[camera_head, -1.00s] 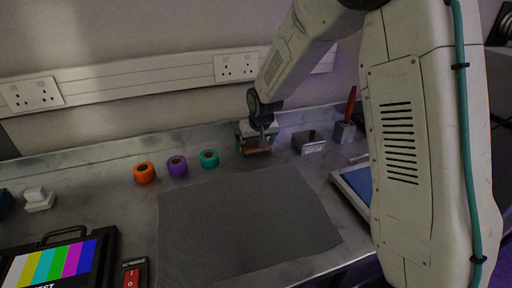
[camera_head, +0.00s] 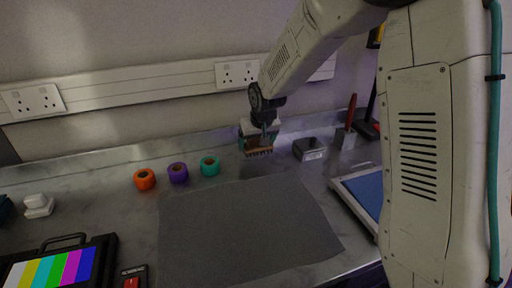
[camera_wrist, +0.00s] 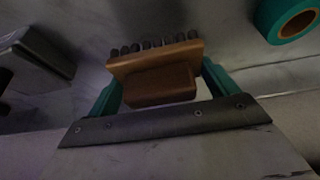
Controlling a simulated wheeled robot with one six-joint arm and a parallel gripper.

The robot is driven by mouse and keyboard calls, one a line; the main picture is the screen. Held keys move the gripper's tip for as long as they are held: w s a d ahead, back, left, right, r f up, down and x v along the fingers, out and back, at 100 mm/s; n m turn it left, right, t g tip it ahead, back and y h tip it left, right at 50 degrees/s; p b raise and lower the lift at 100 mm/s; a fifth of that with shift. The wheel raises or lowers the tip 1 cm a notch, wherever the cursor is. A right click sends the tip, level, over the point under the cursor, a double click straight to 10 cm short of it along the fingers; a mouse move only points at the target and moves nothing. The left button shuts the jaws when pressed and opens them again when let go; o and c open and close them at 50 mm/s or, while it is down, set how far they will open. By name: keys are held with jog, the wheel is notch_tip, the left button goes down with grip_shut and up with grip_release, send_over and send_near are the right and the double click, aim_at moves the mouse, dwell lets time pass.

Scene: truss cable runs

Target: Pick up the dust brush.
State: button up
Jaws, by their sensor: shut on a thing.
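The dust brush (camera_head: 258,150) has a brown wooden body and a row of dark bristle tufts. It also fills the middle of the wrist view (camera_wrist: 155,70), with its bristles pointing away from my gripper. My gripper (camera_head: 258,139) is shut on the brush, with a teal finger on either side of the wooden block in the wrist view (camera_wrist: 160,88). The brush appears held just above the metal worktop, near the back wall.
Orange (camera_head: 145,179), purple (camera_head: 178,172) and teal (camera_head: 210,166) tape rolls stand left of my gripper. A dark grey box (camera_head: 308,149) is close on its right, with a red-handled tool in a holder (camera_head: 345,137) beyond. A grey mat (camera_head: 245,230) lies clear in front.

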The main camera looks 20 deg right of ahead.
jog(key=s, duration=1)
jog(key=s+r, duration=0.1)
jog(key=s, duration=0.4)
jog(key=shift+r, duration=0.1)
jog(key=shift+s, duration=0.1)
jog(key=w+d+m, duration=0.1)
jog(key=w, duration=0.4)
jog(key=w+m, duration=0.1)
jog(key=w, duration=0.4)
jog(key=w+d+r+m+h, duration=0.1)
jog(key=w, duration=0.5)
jog(key=shift+d+r, duration=0.1)
jog(key=shift+d, duration=0.25)
jog(key=shift+w+d+f, duration=0.1)
jog(key=shift+f, duration=0.5)
